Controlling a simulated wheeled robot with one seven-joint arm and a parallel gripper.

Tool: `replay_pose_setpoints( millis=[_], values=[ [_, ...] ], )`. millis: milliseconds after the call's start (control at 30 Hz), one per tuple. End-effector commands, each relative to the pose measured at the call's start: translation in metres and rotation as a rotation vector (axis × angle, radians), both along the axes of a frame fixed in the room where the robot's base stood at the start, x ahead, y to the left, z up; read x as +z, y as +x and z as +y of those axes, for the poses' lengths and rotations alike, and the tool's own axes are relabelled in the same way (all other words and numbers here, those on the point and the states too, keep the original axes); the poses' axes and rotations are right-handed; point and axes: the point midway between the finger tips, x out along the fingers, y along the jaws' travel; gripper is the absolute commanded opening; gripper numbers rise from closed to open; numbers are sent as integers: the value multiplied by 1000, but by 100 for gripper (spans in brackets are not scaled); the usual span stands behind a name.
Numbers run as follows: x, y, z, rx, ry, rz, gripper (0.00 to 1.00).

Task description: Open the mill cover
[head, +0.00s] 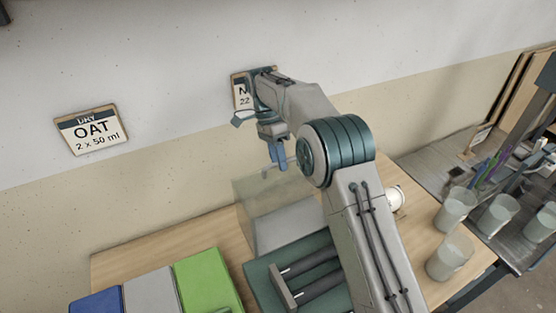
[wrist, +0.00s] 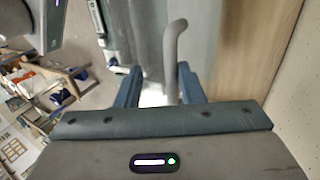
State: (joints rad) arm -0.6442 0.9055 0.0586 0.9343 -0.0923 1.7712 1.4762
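The mill stands on the wooden table in the head view, with a dark green body (head: 258,283) and dark rollers (head: 310,275) at its front. A pale, partly see-through cover (head: 262,195) rises at its back, above a light grey box part. My gripper (head: 278,156) is above the cover, fingers pointing down. In the wrist view, my gripper (wrist: 160,88) has its two blue fingers apart. A grey bent bar (wrist: 174,50), seemingly the cover's handle, reaches between them, nearer the right finger. I cannot tell whether it touches that finger. My arm hides part of the mill.
Blue (head: 97,302), grey and green (head: 208,280) blocks or bins stand left of the mill. Several translucent cups (head: 450,257) stand at the right. Bare table lies at the back left.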

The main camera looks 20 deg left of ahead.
Motion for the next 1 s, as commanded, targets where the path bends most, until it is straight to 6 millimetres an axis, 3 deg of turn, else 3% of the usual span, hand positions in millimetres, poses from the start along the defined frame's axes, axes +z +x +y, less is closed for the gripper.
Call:
replay_pose_setpoints(
  millis=[200,600,800,1000],
  values=[
    [38,1,-3,-2,0,-3,34],
    [86,5,-85,-3,0,0,34],
    [99,6,-109,-2,-1,-1,34],
    [104,7,-117,0,-1,1,34]
  ],
)
